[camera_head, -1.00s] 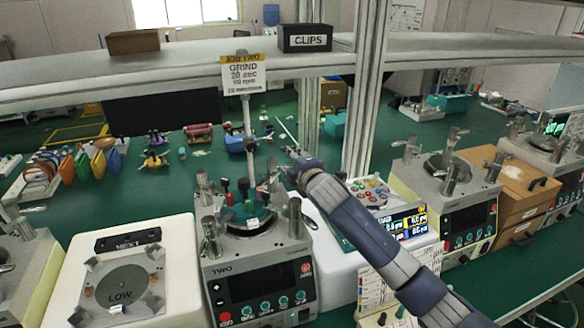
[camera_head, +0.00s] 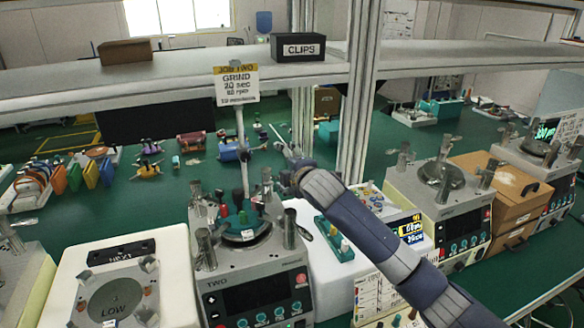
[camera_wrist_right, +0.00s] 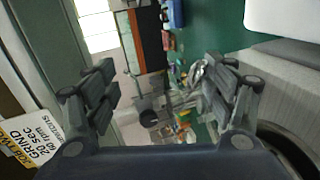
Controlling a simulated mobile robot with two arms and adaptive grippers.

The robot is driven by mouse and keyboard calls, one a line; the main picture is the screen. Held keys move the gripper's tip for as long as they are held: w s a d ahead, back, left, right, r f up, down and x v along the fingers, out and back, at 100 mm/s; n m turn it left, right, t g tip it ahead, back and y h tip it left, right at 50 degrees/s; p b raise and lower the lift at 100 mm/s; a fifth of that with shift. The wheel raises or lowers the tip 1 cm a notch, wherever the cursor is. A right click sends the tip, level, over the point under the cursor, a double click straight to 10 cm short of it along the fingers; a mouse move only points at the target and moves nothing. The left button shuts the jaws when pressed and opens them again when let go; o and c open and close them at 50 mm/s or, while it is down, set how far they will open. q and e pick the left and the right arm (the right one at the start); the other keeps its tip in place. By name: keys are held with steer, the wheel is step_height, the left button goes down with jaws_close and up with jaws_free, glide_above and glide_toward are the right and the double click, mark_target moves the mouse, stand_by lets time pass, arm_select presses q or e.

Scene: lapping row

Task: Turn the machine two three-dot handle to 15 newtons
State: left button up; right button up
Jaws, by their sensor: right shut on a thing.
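Machine two (camera_head: 222,283), a grey box labelled TWO with a dark screen, stands at the middle front. On its top are a round plate, metal posts with handles such as the front right one (camera_head: 290,229), and small coloured knobs. The dots on the handles are too small to read, so I cannot tell which has three. My right gripper (camera_head: 285,152) is above the back right of machine two, partly hidden by its own arm. In the right wrist view its two fingers (camera_wrist_right: 163,95) stand apart. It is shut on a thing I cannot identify. My left gripper is not in view.
A white job card (camera_head: 236,86) on a stand rises behind machine two. A lit display unit (camera_head: 411,230) stands to the right, its figures blurred. A plate marked LOW (camera_head: 115,298) is to the left. A shelf (camera_head: 200,78) with a CLIPS box (camera_head: 298,46) crosses above.

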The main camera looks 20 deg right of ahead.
steer(key=r, duration=0.1)
steer(key=s+r+p, duration=0.1)
steer(key=r, duration=0.1)
steer(key=shift+d+r+t, duration=0.1)
steer(key=shift+d+t, duration=0.05)
steer(key=shift+t, duration=0.25)
steer(key=shift+c, duration=0.8)
steer(key=shift+p+v, duration=0.4)
steer(key=shift+v, duration=0.6)
steer(key=shift+c, duration=0.2)
steer(key=v, duration=0.3)
steer(key=shift+s+a+p, duration=0.25)
steer(key=shift+s+p, duration=0.15)
steer(key=c, duration=0.4)
steer(key=shift+a+f+p+v, duration=0.15)
steer(key=shift+p+v, duration=0.25)
steer(key=shift+v, duration=0.45)
steer(key=shift+a+f+p+v, duration=0.1)
steer(key=shift+f+p+v, duration=0.1)
steer(key=shift+p+v, duration=0.45)
steer(key=shift+a+f+p+v, duration=0.1)
steer(key=shift+f+p+v, duration=0.1)
steer(key=shift+v, duration=0.8)
steer(key=shift+s, duration=0.1)
